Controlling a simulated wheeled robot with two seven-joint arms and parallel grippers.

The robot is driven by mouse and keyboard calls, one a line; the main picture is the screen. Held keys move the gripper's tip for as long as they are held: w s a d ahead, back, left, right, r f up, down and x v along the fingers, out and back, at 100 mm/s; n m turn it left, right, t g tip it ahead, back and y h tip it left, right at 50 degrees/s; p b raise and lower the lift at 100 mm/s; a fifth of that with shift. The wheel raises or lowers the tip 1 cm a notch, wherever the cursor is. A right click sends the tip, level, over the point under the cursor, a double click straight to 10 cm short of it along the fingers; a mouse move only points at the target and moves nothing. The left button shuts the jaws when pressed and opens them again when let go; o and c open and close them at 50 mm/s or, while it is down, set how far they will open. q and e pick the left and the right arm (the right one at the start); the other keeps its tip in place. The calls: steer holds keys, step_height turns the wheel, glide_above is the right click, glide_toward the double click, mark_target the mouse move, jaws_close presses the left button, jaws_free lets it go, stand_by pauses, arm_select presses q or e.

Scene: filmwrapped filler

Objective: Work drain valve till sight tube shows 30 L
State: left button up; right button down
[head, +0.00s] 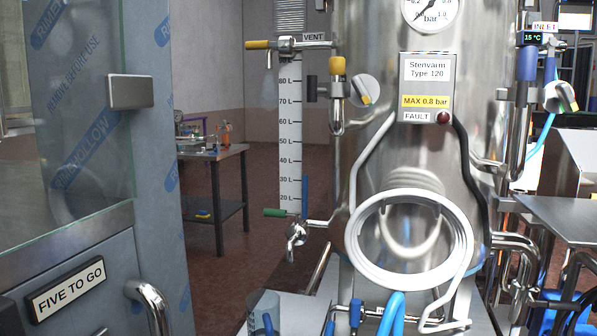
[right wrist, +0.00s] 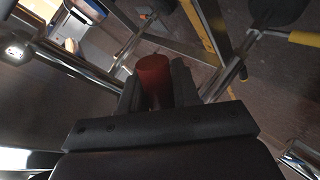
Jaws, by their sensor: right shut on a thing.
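The sight tube (head: 305,196) runs beside a litre scale (head: 290,130) on the left of the steel tank (head: 410,165). Its blue column tops out close to the 30 L mark. A green-handled tap (head: 275,212) sits at the tube's lower end, with a small steel spout below it. In the right wrist view my right gripper (right wrist: 158,88) is shut on a dark red cylindrical grip (right wrist: 155,78). I cannot tell for sure which valve it belongs to; no red handle shows in the head view. My left gripper is in neither view.
A film-covered cabinet door (head: 75,160) stands close on the left. A coiled white hose (head: 355,245) hangs on the tank front. Blue-handled valves (head: 355,312) and a clear jug (head: 263,303) are at the bottom. A yellow-handled vent valve (head: 258,45) is above.

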steer(key=w+a+f+m+t+y+b, duration=0.1)
steer(key=a+f+m+t+y+b, duration=0.2)
steer(key=a+m+b, duration=0.4)
steer(key=shift+w+m+t+y+b, duration=0.3)
steer(key=shift+t+y+b, duration=0.55)
steer(key=shift+b, duration=1.6)
steer(key=shift+s+a, duration=0.1)
steer(key=c, duration=0.9)
jaws_free()
